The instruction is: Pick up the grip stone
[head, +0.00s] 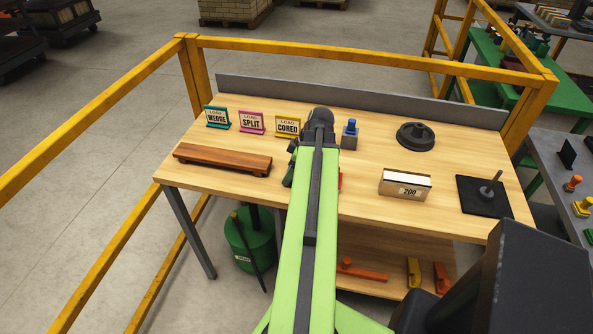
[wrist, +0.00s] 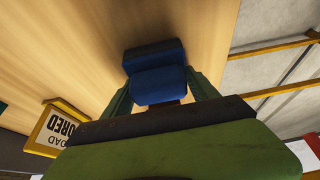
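A blue, stepped block (wrist: 158,82) lies between the fingers of my gripper (wrist: 160,92) in the wrist view. It has a darker far part and a brighter near part, and I take it for the grip stone. A finger is close to each side of it; I cannot tell whether they press on it. I cannot tell whether this is the same block.
Signs for wedge (head: 217,118), split (head: 251,123) and cored (head: 287,127) stand left of my gripper. A wooden rack (head: 222,160) lies in front of them. To the right are a black round piece (head: 416,136), a "200" block (head: 405,184) and a black plate with a peg (head: 484,197).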

